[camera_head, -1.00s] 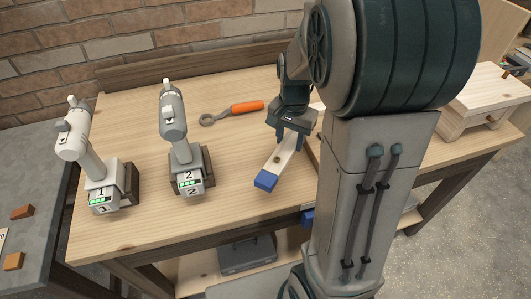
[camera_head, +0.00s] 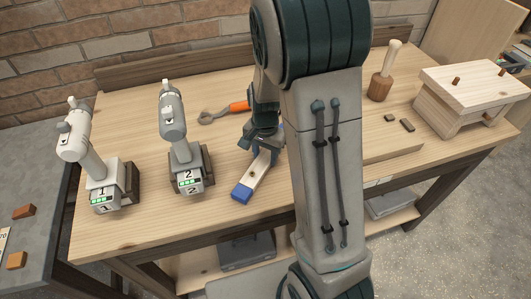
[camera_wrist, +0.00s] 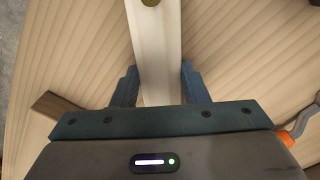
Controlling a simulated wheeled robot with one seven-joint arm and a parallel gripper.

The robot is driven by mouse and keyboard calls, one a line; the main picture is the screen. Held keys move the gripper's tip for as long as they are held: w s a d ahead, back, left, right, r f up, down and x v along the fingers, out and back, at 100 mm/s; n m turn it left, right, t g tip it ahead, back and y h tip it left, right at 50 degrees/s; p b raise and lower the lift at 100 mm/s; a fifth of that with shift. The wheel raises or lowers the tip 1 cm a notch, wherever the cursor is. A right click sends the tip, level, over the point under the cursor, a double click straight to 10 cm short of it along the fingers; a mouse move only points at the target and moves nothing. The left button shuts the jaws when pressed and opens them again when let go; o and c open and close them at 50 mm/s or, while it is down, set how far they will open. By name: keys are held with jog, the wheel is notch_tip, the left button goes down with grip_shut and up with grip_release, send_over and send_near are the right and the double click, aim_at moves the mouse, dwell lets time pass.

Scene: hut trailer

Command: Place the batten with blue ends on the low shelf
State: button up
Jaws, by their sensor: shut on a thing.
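The batten (camera_head: 259,170) is a pale wooden bar with a blue end (camera_head: 241,194) toward the bench's front edge; its other end is hidden behind my arm in the head view. My gripper (camera_head: 259,146) is shut on the batten, with one finger on each side of it. In the wrist view the batten (camera_wrist: 155,50) runs up between my fingers (camera_wrist: 155,85). I cannot tell whether it touches the bench top or is just above it. The low shelf (camera_head: 190,269) is under the bench, partly hidden by my arm.
A grey toolbox (camera_head: 245,252) stands on the low shelf, and a grey box (camera_head: 390,204) sits farther right. Two cordless tools (camera_head: 185,150) (camera_head: 100,165) stand on the bench left of the batten. An orange-handled wrench (camera_head: 238,106) lies behind. A mallet (camera_head: 381,82) and wooden stand (camera_head: 470,90) are right.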

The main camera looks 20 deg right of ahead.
jog(key=shift+f, duration=0.15)
jog(key=o, duration=1.1)
jog(key=shift+c, duration=0.2)
